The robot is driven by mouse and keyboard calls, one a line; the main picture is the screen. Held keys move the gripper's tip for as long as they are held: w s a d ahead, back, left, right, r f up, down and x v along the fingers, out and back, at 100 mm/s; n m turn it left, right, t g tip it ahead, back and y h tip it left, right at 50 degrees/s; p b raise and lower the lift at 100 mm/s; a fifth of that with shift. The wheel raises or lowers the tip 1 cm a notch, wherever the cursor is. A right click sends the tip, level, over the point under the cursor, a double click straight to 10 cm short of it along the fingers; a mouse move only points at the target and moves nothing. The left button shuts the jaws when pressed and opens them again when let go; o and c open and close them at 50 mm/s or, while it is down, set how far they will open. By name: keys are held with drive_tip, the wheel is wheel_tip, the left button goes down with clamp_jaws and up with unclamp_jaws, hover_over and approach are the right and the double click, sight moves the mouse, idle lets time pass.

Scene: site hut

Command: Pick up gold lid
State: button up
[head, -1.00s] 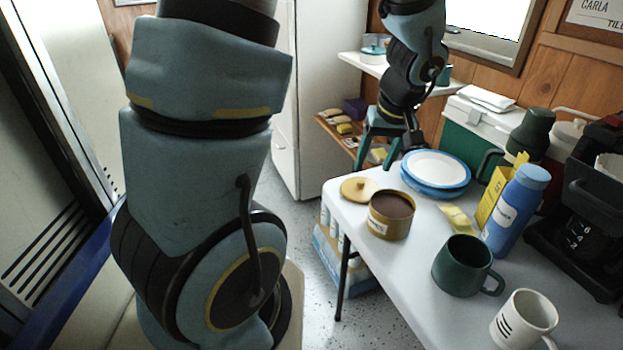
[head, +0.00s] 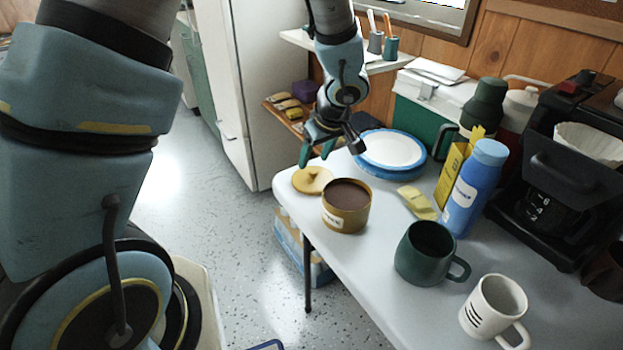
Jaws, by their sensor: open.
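The gold lid (head: 312,181) lies flat on the white folding table (head: 375,268) near its far left corner, with a small knob on top. It is beside the open gold tin (head: 345,212), which holds something dark brown. My gripper (head: 317,156) points down just above and behind the lid in the picture. Its teal fingers are open with nothing between them. I see a gap to the lid in the picture, but cannot tell the exact height.
Blue-rimmed plates (head: 390,172) are stacked right of the gripper. A green mug (head: 424,254), striped white mug (head: 492,308), blue bottle (head: 474,188), yellow packet (head: 417,203) and coffee maker (head: 551,170) stand or lie further right. A fridge (head: 240,90) is behind left.

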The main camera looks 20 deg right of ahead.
sight(313, 171)
drive_tip(key=shift+s+d+p+x, duration=0.1)
drive_tip(key=shift+d+p+x, duration=0.05)
drive_tip(key=shift+x, duration=0.7)
drive_tip(key=shift+s+d+p+x, duration=0.1)
drive_tip(key=shift+d+p+x, duration=0.1)
drive_tip(key=shift+x, duration=0.6)
drive_tip(key=shift+s+d+p+x, duration=0.1)
drive_tip(key=shift+p+x, duration=0.05)
drive_tip(key=shift+x, duration=0.7)
drive_tip(key=shift+a+f, duration=0.1)
drive_tip(key=shift+f, duration=0.05)
clamp_jaws()
